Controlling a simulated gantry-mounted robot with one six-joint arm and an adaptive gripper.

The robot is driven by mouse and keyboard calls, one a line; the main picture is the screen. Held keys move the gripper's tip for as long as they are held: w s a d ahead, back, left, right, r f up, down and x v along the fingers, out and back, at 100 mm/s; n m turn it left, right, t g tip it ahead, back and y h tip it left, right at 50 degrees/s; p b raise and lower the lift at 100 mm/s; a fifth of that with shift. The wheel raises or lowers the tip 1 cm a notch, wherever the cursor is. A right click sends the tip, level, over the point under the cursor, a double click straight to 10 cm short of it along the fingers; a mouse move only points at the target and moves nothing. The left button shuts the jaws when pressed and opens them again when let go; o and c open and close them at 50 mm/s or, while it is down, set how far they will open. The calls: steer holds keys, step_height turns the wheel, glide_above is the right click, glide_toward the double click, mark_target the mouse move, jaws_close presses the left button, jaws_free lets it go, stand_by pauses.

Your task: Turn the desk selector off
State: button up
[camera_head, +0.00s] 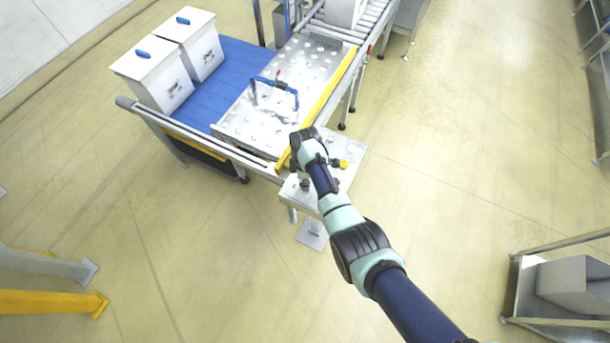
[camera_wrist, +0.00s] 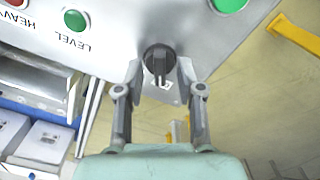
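The desk selector (camera_wrist: 160,62) is a black round knob with a raised grip bar, set near the edge of a pale grey control panel (camera_wrist: 115,25). In the wrist view the bar looks roughly upright in the picture. My gripper (camera_wrist: 160,78) is open, with one finger on each side of the knob; narrow gaps seem to show, but contact is hard to judge. In the head view my gripper (camera_head: 304,182) is low over the small desk (camera_head: 350,180), and my arm hides the selector.
The panel also carries a green button (camera_wrist: 75,20) above the word LEVEL, a larger green button (camera_wrist: 228,4) and a red one (camera_wrist: 14,3) near HEAVY. Open floor lies to the right.

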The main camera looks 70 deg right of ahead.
step_height(320, 180, up, 12)
stand_by(0.3)
steer(key=shift+f, duration=0.1)
stand_by(0.3)
steer(key=w+a+r+m+t+h, duration=0.1)
steer(key=w+a+r+t, duration=0.5)
steer(key=a, duration=0.6)
steer(key=w+a+r+m+t+h, duration=0.15)
steer(key=w+a+r, duration=0.25)
steer(key=w+a, duration=0.6)
steer(key=s+a+r+m+t+y, duration=0.1)
steer(key=s+a+r+t, duration=0.25)
steer(key=a+r, duration=0.45)
steer(key=s+a+r+m+t+y, duration=0.15)
steer(key=s+a+r, duration=0.3)
steer(key=a, duration=0.65)
step_height(320, 180, up, 12)
steer(key=p, duration=1.3)
steer(key=shift+w+d, duration=0.4)
